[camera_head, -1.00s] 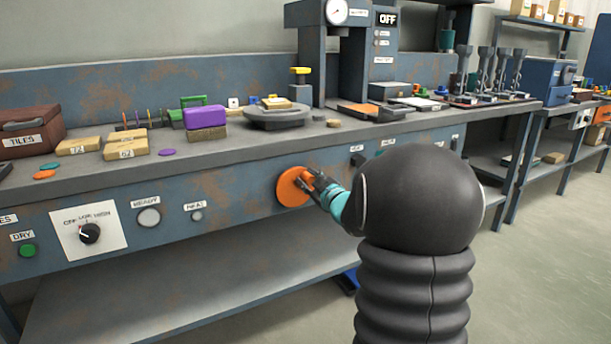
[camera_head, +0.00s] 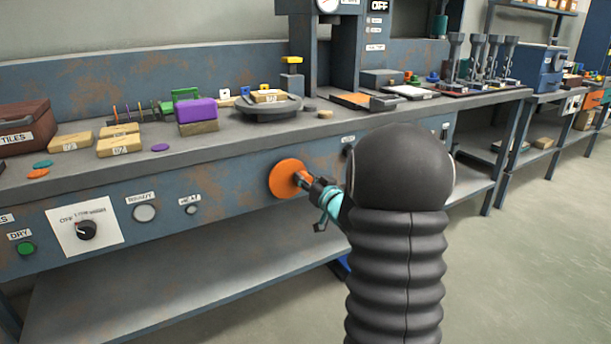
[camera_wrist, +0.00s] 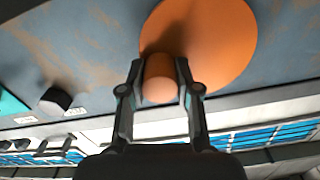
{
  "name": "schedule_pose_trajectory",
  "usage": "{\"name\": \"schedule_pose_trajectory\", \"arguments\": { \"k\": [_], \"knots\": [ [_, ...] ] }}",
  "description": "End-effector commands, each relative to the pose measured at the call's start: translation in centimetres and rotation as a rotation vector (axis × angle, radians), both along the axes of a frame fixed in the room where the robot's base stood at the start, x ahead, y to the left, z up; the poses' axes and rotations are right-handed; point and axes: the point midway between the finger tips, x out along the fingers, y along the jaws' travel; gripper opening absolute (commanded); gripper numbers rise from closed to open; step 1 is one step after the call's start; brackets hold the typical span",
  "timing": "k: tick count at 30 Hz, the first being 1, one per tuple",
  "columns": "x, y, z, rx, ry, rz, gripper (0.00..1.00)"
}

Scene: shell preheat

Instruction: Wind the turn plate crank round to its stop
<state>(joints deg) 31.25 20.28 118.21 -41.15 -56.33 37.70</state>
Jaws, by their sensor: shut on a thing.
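The turn plate crank is an orange disc (camera_head: 285,178) on the blue front panel of the bench, with an orange knob standing out from it. In the wrist view the disc (camera_wrist: 225,40) fills the upper middle and the knob (camera_wrist: 160,80) sits between the two fingers. My gripper (camera_head: 308,183) is shut on the knob, at the disc's right side in the head view. The turn plate (camera_head: 266,108) is a dark grey round plate on the bench top above the crank, with a tan block (camera_head: 269,96) on it. My arm hides part of the panel to the right.
A selector dial (camera_head: 86,230), a green button (camera_head: 26,248) and two round indicators are on the panel to the left. Blocks, a purple box (camera_head: 196,109) and a brown tiles box (camera_head: 26,128) stand on the bench top. A lower shelf (camera_head: 170,300) runs beneath.

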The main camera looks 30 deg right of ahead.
Motion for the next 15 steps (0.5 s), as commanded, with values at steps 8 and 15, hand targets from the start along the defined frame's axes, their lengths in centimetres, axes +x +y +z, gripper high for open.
{"name": "schedule_pose_trajectory", "arguments": {
  "k": [8,15],
  "knots": [
    [-0.02,-0.03,-0.33,0.064,0.004,-0.001,0.00],
    [-0.02,-0.03,-0.39,0.073,0.005,-0.001,0.00]
  ]
}}
